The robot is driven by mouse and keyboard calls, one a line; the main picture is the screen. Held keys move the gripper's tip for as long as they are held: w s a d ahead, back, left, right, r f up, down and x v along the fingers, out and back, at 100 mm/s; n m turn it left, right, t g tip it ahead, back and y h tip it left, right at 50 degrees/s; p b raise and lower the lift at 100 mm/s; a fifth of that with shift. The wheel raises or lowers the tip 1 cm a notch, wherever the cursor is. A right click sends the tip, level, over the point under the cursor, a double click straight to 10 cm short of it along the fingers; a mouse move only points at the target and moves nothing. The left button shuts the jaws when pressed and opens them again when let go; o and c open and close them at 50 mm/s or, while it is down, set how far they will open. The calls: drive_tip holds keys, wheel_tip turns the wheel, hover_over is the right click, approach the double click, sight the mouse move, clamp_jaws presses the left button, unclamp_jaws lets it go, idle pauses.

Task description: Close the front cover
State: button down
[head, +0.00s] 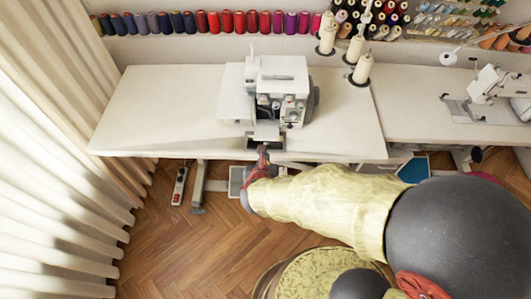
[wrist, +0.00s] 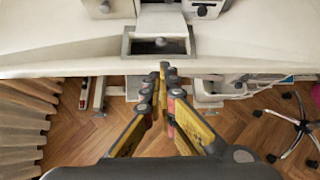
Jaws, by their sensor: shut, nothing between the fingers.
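A white overlock sewing machine (head: 278,82) stands on the sewing table, its inner parts showing at the front. What looks like its front cover (head: 267,131) lies low in front of it, by the table's front edge; it appears folded down. In the wrist view the front cover (wrist: 160,44) is a grey-framed panel with a small knob, just beyond my fingertips. My gripper (wrist: 164,66) is shut and empty, pointing at the table's front edge. In the head view my gripper (head: 264,150) is at that edge, just below the cover. I cannot tell whether they touch.
The white sewing table (head: 150,105) has bare top to the left and right of the machine. Thread cones (head: 362,68) stand behind it at right. A second sewing machine (head: 490,85) is at far right. Curtains (head: 50,170) hang at left. A power strip (head: 180,185) is below.

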sight(267, 135)
drive_tip(key=b+x, duration=0.4)
drive_tip(key=x, duration=0.6)
drive_tip(key=shift+s+d+r+p, duration=0.1)
drive_tip(key=shift+p, duration=0.35)
drive_tip(key=shift+r+g+p, duration=0.15)
drive_tip(key=shift+g+p, duration=0.15)
drive_tip(key=shift+p, duration=0.45)
